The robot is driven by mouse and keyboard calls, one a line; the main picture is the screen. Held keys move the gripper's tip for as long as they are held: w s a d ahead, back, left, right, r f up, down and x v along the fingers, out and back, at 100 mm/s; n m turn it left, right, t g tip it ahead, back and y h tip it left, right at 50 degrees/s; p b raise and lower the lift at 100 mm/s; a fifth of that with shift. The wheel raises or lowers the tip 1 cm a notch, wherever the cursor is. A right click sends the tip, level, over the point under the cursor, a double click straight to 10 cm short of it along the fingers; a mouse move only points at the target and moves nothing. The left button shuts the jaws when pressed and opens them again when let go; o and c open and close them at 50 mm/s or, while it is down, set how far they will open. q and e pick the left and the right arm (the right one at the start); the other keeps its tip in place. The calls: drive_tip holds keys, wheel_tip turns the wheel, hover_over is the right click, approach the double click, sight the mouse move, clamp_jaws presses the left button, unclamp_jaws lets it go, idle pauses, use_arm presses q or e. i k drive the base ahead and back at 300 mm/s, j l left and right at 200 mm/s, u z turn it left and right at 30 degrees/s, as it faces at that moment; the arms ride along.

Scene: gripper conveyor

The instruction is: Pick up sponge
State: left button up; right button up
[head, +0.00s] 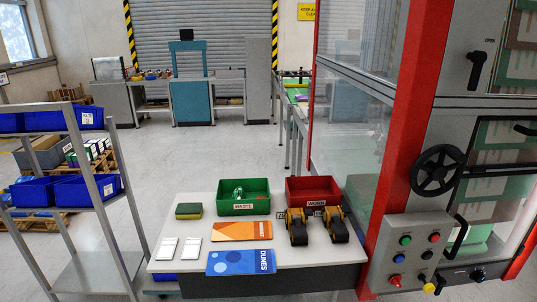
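The sponge (188,211) lies flat on the left rear part of the white table (208,203). It has a dark green top and a yellow lower layer. Nothing covers it, and no gripper is near it. Neither of my grippers shows in the head view.
A green bin (244,208) labelled WASTE stands right of the sponge, then a red bin (315,203). Two yellow-black devices (297,231) (337,228) sit before the red bin. An orange card (241,231), a blue card (241,262) and two white items (168,248) (191,247) lie in front.

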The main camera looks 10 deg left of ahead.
sight(183, 210)
drive_tip(key=k+l+u, duration=0.15)
drive_tip(key=u, duration=0.85)
